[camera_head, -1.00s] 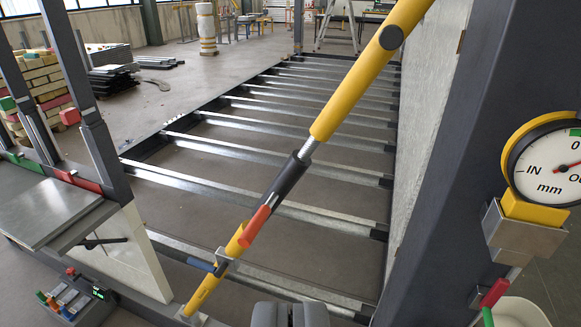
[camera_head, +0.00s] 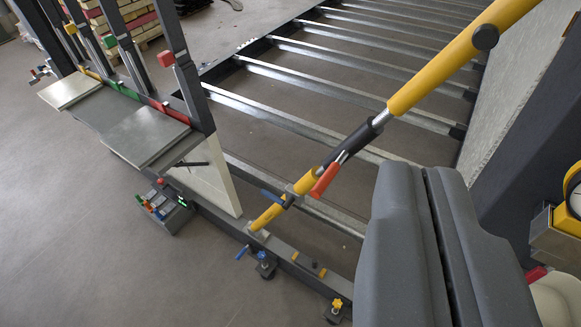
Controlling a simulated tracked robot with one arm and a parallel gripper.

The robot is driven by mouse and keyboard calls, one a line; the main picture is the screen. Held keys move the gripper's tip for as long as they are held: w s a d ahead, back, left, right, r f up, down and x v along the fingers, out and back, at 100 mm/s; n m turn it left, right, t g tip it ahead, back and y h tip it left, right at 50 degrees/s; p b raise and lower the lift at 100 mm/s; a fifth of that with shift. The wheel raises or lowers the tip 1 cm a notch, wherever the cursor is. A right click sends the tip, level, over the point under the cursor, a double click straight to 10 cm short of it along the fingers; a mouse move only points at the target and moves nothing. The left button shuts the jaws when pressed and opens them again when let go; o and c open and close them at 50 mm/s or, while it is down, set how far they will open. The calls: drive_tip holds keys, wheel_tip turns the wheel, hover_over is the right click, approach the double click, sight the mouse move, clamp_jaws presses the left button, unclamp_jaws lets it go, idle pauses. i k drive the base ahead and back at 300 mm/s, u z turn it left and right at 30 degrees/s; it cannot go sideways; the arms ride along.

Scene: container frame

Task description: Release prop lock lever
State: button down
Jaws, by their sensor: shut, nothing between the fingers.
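The yellow diagonal prop (camera_head: 440,72) runs from the lower middle to the upper right, its foot on the dark frame rail. A dark sleeve (camera_head: 349,140) sits around its middle. A red lever (camera_head: 326,180) lies along the prop just below the sleeve. A blue handle (camera_head: 273,198) crosses the prop lower down; I cannot tell which of the two is the lock lever. My gripper (camera_head: 425,172) is large and grey at the lower right, its two fingers closed together and empty. In the picture it is right of the red lever, apart from it.
The steel frame with its cross-members (camera_head: 290,122) lies behind the prop. A grey shelf with dark posts (camera_head: 140,133) and a small control box (camera_head: 165,207) stand at left. A pale wall panel (camera_head: 520,95) and yellow gauge mount (camera_head: 556,238) are at right. Open floor is at lower left.

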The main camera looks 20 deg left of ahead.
sight(286, 205)
drive_tip(key=u, duration=0.05)
drive_tip(key=k, duration=0.65)
drive_tip(key=u, duration=0.05)
drive_tip(key=i, duration=0.9)
drive_tip(key=u, duration=0.55)
drive_tip(key=i, duration=0.5)
drive_tip(key=u, duration=0.4)
